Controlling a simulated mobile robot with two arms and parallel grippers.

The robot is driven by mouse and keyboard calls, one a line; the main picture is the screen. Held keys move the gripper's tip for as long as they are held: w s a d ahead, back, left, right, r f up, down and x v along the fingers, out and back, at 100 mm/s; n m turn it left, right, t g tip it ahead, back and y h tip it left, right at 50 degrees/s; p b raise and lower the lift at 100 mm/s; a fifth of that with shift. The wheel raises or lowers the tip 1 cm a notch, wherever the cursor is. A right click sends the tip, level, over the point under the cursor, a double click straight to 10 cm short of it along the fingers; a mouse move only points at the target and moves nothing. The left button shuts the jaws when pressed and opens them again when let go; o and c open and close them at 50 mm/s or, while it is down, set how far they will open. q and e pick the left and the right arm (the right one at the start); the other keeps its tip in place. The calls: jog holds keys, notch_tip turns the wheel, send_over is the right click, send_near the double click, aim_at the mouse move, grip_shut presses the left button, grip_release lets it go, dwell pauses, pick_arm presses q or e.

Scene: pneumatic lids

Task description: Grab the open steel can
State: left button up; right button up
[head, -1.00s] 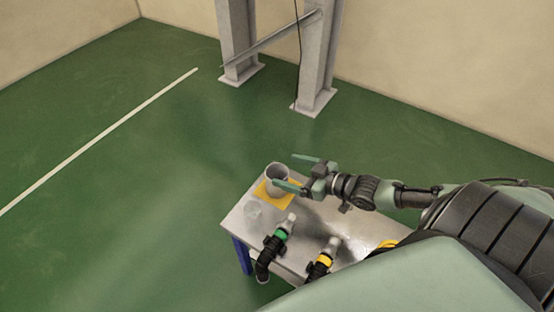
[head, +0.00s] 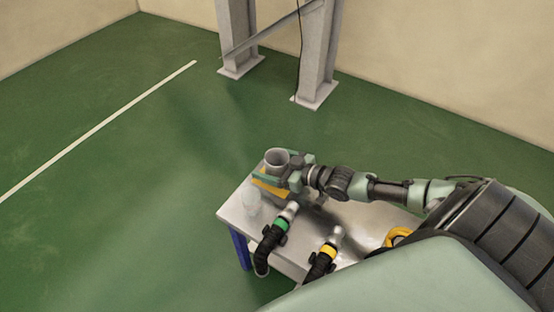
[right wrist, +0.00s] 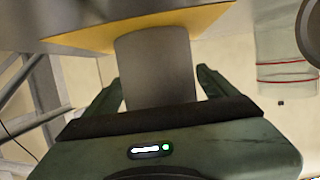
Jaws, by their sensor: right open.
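The open steel can (head: 277,156) stands upright near the far left corner of the table (head: 236,213), on a yellow mat (head: 266,187). Its open top faces up. My right gripper (head: 270,166) is low over the table, its two green fingers on either side of the can. In the right wrist view the can (right wrist: 157,68) sits between the open fingers, with gaps on both sides. That view appears inverted, with the yellow mat (right wrist: 80,37) at the top. My left gripper is out of view.
A clear cup (head: 251,204) stands near the table's left edge. Two black hose tools, one with a green ring (head: 281,225) and one with a yellow ring (head: 328,251), lie nearer me. A yellow object (head: 397,236) is partly hidden at right.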

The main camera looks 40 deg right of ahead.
jog(key=shift+w+a+f, duration=0.15)
jog(key=shift+w, duration=0.15)
jog(key=shift+c, duration=0.4)
jog(key=c, duration=1.5)
jog(key=shift+o, duration=0.2)
